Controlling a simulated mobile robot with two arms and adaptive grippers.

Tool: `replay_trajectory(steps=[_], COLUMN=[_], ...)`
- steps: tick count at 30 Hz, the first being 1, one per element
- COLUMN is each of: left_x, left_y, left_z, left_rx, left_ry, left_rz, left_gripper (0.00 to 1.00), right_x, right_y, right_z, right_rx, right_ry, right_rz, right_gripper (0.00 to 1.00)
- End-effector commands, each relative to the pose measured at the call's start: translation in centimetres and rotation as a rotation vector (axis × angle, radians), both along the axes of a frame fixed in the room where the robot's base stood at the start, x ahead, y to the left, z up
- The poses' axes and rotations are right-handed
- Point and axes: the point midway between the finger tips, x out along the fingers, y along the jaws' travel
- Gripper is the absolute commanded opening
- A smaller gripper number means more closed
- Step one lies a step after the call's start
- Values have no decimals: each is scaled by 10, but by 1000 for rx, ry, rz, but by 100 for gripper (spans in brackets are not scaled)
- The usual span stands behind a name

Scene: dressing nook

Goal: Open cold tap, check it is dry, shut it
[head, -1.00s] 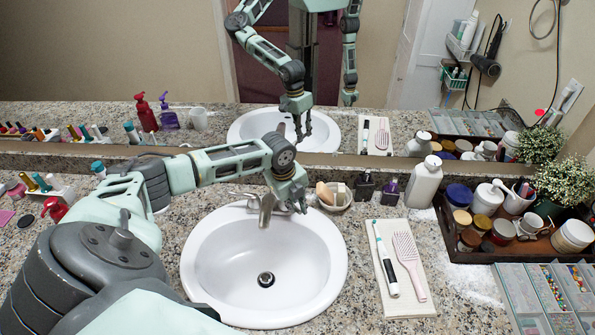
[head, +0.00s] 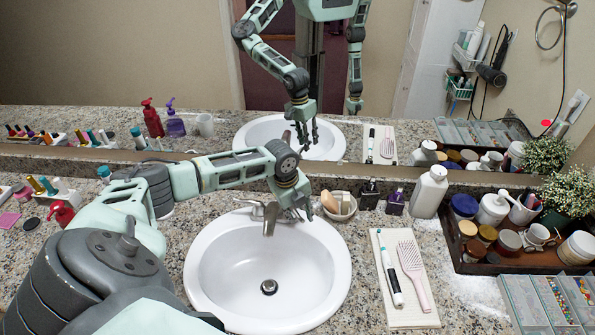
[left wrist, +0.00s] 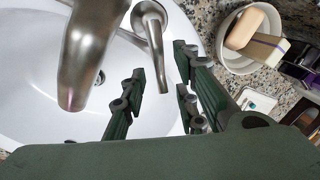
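The metal spout (head: 268,220) stands at the back of the white sink (head: 215,270); no water shows coming from it. The bowl around the drain (head: 269,287) looks empty. My left gripper (head: 301,211) is just right of the spout and hides the right-hand tap handle in the head view. In the left wrist view, that lever handle (left wrist: 153,40) reaches down between the two spread fingers of the gripper (left wrist: 160,94), with gaps visible on both sides. The spout (left wrist: 85,50) is left of the fingers. My right gripper shows only as a small mirror reflection.
A soap dish (head: 340,208) sits close to the right of the gripper. A crowded tray (head: 470,266) fills the right side. A mirror stands behind.

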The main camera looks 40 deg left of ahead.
Motion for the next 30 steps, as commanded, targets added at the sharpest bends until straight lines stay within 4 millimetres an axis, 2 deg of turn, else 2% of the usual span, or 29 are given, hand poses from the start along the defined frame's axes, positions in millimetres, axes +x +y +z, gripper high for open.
replay_trajectory(steps=[8, 11, 21, 25, 30], left_x=[-1, -3, -16, -20, -22], left_y=[1, 2, 7, 8, 8], left_z=[6, 19, 89, 106, 117], left_rx=[1, 1, 2, 2, 0], left_ry=[-1, -1, -2, -2, 0], left_rz=[-1, -1, -1, 0, 0], left_gripper=[28, 28, 28, 28, 28], right_x=[1, 1, 0, 0, 0], right_y=[-6, -5, -3, -3, -3], right_z=[0, 0, 0, 0, 0], right_rx=[-7, -6, -4, -3, -3], right_ry=[-2, -1, 0, 0, 0], right_rz=[1, 1, 1, 1, 1], right_gripper=[0, 0, 0, 0, 0])
